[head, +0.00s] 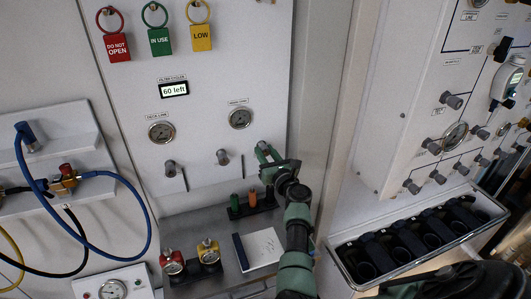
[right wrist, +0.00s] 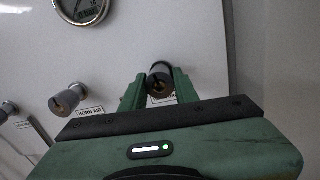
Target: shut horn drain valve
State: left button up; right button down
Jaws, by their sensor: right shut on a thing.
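The horn drain valve is a small dark knob (right wrist: 160,80) on the white panel, seen end-on in the right wrist view, with a label just below it mostly hidden by my gripper. My right gripper (right wrist: 158,88) has its two green fingers on either side of this knob and is shut on it. In the head view my right gripper (head: 265,152) is at the panel's lower right, and its fingers largely cover the knob. I cannot tell how far the valve is turned. My left gripper is not in view.
The horn air knob (right wrist: 68,98) is left of the held one, below a round gauge (head: 240,117). Red, green and yellow tags (head: 160,42) hang above. A shelf below holds a notebook (head: 260,250) and a marker holder (head: 252,208).

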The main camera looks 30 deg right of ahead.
jog(key=shift+f+m, duration=0.3)
jog(key=shift+m, duration=0.7)
jog(key=shift+a, duration=0.1)
jog(key=c, duration=1.1)
grip_release()
jog(key=shift+r, duration=0.1)
